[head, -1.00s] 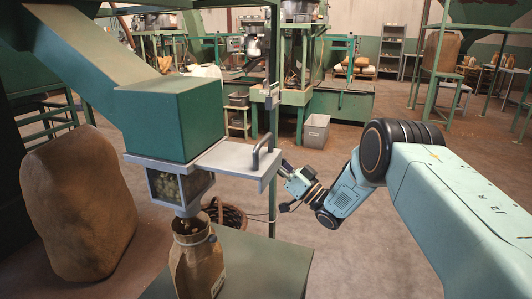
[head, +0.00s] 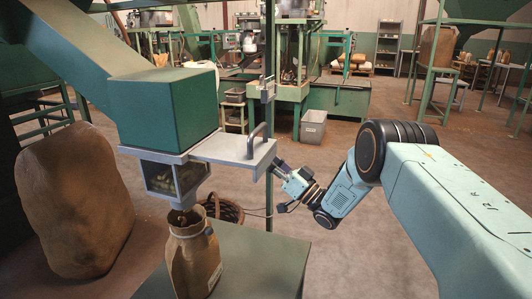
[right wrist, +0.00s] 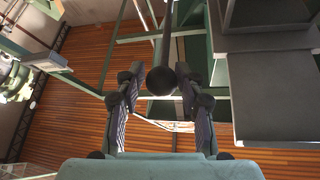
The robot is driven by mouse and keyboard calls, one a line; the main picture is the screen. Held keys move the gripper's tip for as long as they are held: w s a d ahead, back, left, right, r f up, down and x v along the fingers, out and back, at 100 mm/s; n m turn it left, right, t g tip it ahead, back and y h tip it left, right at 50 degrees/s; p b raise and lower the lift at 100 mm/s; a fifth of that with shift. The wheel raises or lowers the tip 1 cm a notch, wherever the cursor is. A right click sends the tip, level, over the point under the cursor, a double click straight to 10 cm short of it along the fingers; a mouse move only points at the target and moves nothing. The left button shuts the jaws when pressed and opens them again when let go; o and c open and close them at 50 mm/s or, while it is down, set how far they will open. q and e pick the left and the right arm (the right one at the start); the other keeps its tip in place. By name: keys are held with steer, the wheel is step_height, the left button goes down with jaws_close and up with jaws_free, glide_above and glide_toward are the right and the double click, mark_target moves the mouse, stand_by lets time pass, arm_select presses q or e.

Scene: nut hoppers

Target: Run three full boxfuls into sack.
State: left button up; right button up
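The sack (head: 195,262) is brown paper and stands upright and open on a green stand (head: 255,262). The metal spout (head: 187,199) of the measuring box is over its mouth. The box (head: 176,182) has a window with some nuts low inside and dark space above. A grey slide plate (head: 235,149) with an upright handle (head: 256,141) sticks out to the right. My right gripper (head: 280,168) is by the plate's right end. In the right wrist view its fingers (right wrist: 158,78) are apart, with a dark round knob (right wrist: 162,80) on a rod between or just beyond the tips. My left gripper is out of view.
A green hopper chute (head: 160,105) rises above the box. A large full sack (head: 72,200) stands on the floor at left. A wicker basket (head: 226,210) sits behind the stand. A green post (head: 269,95) stands behind the plate. The floor at right is clear.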

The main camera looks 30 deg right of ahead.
steer(key=shift+o, duration=1.1)
steer(key=shift+w+r, duration=0.15)
steer(key=shift+a+r, duration=0.1)
steer(key=shift+a, duration=0.05)
steer(key=v, duration=1.2)
